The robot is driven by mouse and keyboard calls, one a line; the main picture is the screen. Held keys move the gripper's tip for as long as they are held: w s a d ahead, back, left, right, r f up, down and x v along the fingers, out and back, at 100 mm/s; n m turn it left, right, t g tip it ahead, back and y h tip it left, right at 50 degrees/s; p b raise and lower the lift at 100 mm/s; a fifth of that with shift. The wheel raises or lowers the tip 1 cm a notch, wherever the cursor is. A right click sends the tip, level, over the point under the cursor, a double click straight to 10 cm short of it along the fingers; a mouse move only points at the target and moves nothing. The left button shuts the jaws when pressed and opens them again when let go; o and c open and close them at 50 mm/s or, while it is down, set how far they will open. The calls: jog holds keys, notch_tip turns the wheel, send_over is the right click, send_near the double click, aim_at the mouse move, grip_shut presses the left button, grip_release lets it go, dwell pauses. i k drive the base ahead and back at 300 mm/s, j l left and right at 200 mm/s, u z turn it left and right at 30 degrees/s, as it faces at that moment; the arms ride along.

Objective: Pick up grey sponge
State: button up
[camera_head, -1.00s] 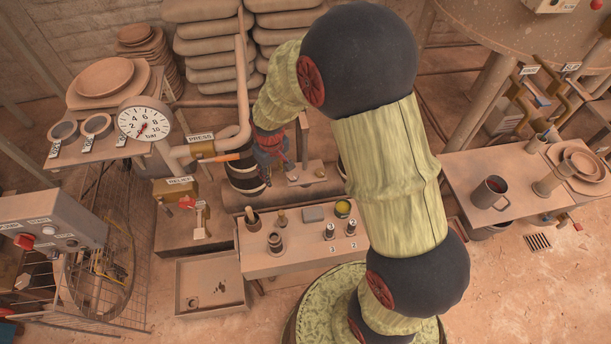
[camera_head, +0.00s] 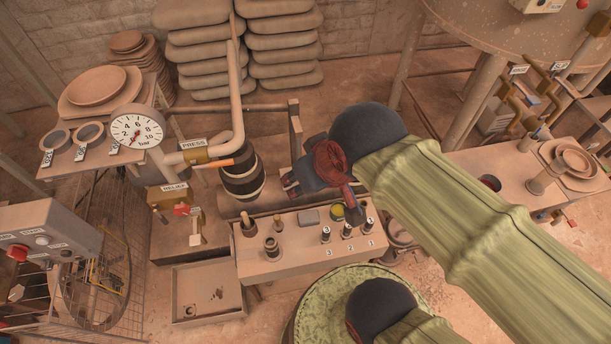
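The grey sponge (camera_head: 308,217) is a small flat grey block lying on top of the low bench (camera_head: 275,260), near its back edge. My gripper (camera_head: 323,199) hangs over the back of the bench, just above and behind the sponge in the picture. Its two dark fingers look spread apart, one to the left and one to the right, with nothing seen between them. The sponge's top shows uncovered. Its exact distance below the fingers cannot be told from this view.
A yellow-topped pot (camera_head: 337,211) stands right of the sponge, partly behind a finger. Several dark-topped numbered pieces stand along the bench's right side. A pot with a handle (camera_head: 249,225) and a round fitting (camera_head: 272,248) stand left. A barrel (camera_head: 242,175) is behind.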

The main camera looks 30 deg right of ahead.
aim_at(308, 218)
jog(key=u, duration=1.25)
jog(key=k, duration=1)
